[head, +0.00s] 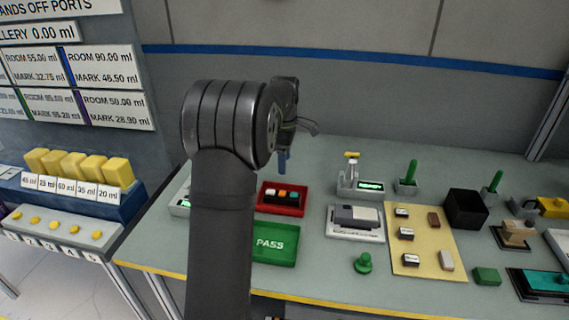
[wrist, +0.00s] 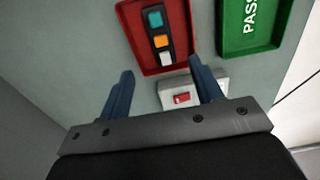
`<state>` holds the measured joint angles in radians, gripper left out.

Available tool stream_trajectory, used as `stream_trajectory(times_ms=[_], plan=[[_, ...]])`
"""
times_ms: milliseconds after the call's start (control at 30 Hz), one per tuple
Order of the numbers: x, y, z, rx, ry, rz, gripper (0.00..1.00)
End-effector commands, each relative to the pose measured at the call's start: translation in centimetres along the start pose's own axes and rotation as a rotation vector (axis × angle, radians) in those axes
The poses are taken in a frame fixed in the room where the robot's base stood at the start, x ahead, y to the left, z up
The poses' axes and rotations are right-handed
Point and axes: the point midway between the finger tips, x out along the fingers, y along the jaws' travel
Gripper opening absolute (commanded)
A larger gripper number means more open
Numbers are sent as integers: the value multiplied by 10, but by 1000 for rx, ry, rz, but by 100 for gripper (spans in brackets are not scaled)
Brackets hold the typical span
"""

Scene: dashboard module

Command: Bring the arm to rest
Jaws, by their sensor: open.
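My arm rises from the bottom of the head view and bends over the left part of the bench. My gripper (head: 283,160) hangs behind the arm, above and behind the red tray, partly hidden by the arm. In the wrist view my gripper (wrist: 160,82) shows two blue fingers spread apart with nothing held between them. The red tray (wrist: 181,65) with a dark module (wrist: 154,30) lies beyond the fingertips. The module carries teal, orange and white buttons. The red tray also shows in the head view (head: 268,207).
A green PASS tray (head: 285,258) is in front of the red tray. A white box with a red switch (wrist: 182,98) is near the fingers. To the right are a grey device (head: 357,217), a yellow mat (head: 433,265) and a black bin (head: 466,209). A wall stands behind.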

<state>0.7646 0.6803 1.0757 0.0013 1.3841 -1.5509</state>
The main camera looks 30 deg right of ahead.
Motion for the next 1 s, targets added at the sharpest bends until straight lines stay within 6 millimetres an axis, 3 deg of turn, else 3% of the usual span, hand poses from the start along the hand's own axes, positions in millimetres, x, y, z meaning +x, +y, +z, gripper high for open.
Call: stream_trajectory(times_ms=[233,367,933,967,1000], plan=[[2,0,0,0,0,-1,59],[13,0,0,0,0,-4,59],[122,-1,0,0,1,-4,59],[126,-1,0,0,0,-4,59],[117,0,0,0,1,4,59]])
